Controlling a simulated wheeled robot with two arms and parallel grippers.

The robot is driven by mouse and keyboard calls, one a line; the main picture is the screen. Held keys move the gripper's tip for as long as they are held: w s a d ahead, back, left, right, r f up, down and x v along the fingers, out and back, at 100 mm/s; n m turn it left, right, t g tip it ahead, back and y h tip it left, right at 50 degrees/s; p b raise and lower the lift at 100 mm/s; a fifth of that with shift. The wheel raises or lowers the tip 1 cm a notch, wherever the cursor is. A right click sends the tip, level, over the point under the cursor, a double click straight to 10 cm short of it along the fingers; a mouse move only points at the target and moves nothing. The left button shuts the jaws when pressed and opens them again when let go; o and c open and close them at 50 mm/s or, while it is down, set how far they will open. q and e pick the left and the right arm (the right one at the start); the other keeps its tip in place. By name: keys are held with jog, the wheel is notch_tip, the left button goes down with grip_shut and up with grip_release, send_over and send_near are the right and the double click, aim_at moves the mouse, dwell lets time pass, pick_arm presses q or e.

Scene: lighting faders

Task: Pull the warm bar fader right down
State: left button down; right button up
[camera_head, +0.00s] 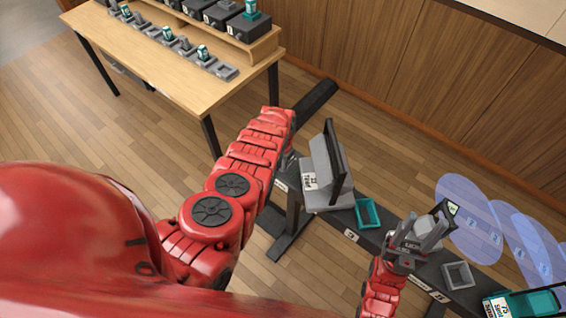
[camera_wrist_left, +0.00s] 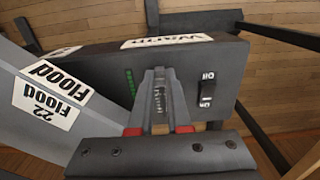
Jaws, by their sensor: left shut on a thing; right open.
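In the left wrist view a dark panel (camera_wrist_left: 110,62) carries an upside-down Warm label (camera_wrist_left: 180,41). My left gripper (camera_wrist_left: 160,90) is shut on the warm fader, in front of this panel. The fader's knob is mostly hidden between the fingers, so its height in the slot cannot be told. A green light strip (camera_wrist_left: 130,84) shows to the left of the fingers and a rocker switch (camera_wrist_left: 207,90) to the right. In the head view my left arm hides most of the panel and fader. My right gripper (camera_head: 428,238) is open over the dark rail, at a pale grey rounded thing.
A teal tray (camera_head: 368,214), a grey square holder (camera_head: 457,275) and a teal box (camera_head: 528,303) sit along the dark rail (camera_head: 345,232). A wooden table (camera_head: 150,63) stands at the upper left.

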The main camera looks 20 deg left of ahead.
pick_arm(q)
jog(key=c, duration=1.2)
grip_release()
jog(key=shift+s+f, duration=0.1)
jog(key=shift+s, duration=0.05)
jog(key=o, duration=0.3)
jog(key=shift+o, duration=0.2)
jog(key=shift+w+r, duration=0.2)
jog(key=shift+r, duration=0.3)
notch_tip(320, 180, up, 3)
jog(key=shift+f+p, duration=0.2)
jog(key=shift+p, duration=0.35)
notch_tip(320, 180, up, 14)
jog(key=shift+f, duration=0.15)
